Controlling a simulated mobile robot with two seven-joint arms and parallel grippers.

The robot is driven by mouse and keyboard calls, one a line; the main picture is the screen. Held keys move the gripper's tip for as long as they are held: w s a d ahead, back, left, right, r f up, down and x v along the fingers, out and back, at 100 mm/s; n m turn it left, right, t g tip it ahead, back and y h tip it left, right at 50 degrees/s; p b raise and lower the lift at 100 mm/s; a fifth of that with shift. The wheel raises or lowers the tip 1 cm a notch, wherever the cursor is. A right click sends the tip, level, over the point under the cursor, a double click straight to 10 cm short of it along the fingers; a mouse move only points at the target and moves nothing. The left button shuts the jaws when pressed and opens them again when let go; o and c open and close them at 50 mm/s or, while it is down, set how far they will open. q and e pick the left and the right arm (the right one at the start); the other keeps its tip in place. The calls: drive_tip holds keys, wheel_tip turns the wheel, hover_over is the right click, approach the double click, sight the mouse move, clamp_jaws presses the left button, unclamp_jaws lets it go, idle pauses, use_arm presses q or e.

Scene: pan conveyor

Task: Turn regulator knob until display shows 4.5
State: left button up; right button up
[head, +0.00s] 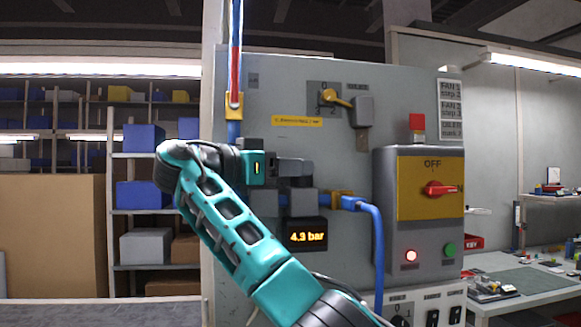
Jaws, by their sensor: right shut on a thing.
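The display (307,237) on the regulator reads 4.3 bar in orange digits. My right gripper (297,180) is at the regulator, just above the display, with its fingers pointing right along the panel. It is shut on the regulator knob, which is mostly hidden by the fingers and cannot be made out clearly. My left gripper is not in view.
A grey panel (290,85) stands behind the regulator. A blue hose (375,240) runs down from a fitting on the right. A switch box (431,185) with a red rotary handle (440,190) is further right.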

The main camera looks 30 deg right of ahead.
drive_tip(key=shift+f, duration=0.1)
idle(0.3)
drive_tip(key=o, duration=0.9)
drive_tip(key=shift+d, duration=0.1)
drive_tip(key=shift+o, duration=0.8)
drive_tip(key=shift+r, duration=0.25)
drive_tip(key=shift+s+t, duration=0.1)
drive_tip(key=shift+t, duration=0.3)
